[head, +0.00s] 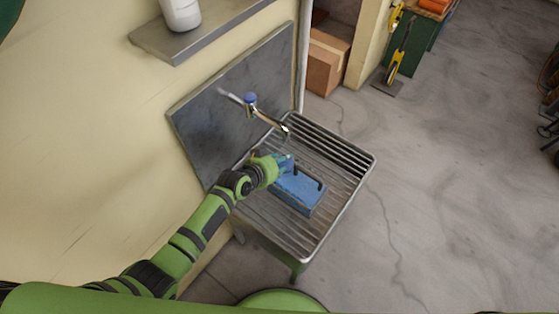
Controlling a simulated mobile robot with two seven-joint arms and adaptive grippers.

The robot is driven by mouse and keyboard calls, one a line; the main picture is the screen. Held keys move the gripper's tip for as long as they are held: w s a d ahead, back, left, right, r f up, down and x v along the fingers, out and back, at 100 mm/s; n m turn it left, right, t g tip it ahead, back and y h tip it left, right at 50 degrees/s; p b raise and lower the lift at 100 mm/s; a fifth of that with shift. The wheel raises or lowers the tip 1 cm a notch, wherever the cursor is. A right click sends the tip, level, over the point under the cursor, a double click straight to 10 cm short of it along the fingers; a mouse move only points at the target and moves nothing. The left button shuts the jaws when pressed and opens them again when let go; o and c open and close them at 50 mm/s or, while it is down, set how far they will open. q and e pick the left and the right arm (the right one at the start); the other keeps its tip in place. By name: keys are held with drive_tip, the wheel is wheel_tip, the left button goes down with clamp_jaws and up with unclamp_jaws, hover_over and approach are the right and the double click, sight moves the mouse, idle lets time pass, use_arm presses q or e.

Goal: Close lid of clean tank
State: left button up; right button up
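A blue box-shaped tank (297,194), which looks like the clean tank, sits on the slatted metal rack below the tap. A dark bar or handle (310,177) shows along its top far side. The tank's lid is too small to make out, and I cannot tell whether it is open or shut. My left gripper (286,164) is at the tank's upper left end, close to or touching it. Its fingers are small and blend with the blue, so their opening is unclear. My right gripper is not in view.
The metal rack (339,193) stands against a grey backsplash (224,118) with a wall tap (263,113) just above my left gripper. A shelf (196,37) holds a white bottle (181,14). A cardboard box (325,66) stands behind.

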use_arm(q)
drive_tip(key=shift+a, duration=0.1)
drive_tip(key=v, duration=1.2)
idle(0.4)
drive_tip(key=s+a+f+n+g+y+b, duration=0.1)
drive_tip(key=s+a+f, duration=0.25)
drive_tip(key=f, duration=0.55)
drive_tip(key=s+a+f+n+g+y, duration=0.1)
drive_tip(key=s+a+f+y, duration=0.15)
drive_tip(key=s+f, duration=0.45)
drive_tip(key=s+a+f+n+g+y+b, duration=0.15)
drive_tip(key=a+f, duration=0.25)
drive_tip(key=f, duration=0.7)
drive_tip(key=s+a+f+g, duration=0.1)
drive_tip(key=s+f, duration=0.3)
drive_tip(key=s, duration=0.4)
drive_tip(key=s+a+f+g, duration=0.1)
drive_tip(key=s+f, duration=0.3)
drive_tip(key=s, duration=0.5)
drive_tip(key=s+a+f+g+y, duration=0.1)
drive_tip(key=s+f, duration=0.3)
drive_tip(key=s, duration=0.4)
drive_tip(key=shift+s+a+n+g, duration=0.35)
drive_tip(key=shift+s+a+g, duration=0.05)
drive_tip(key=shift+g, duration=0.45)
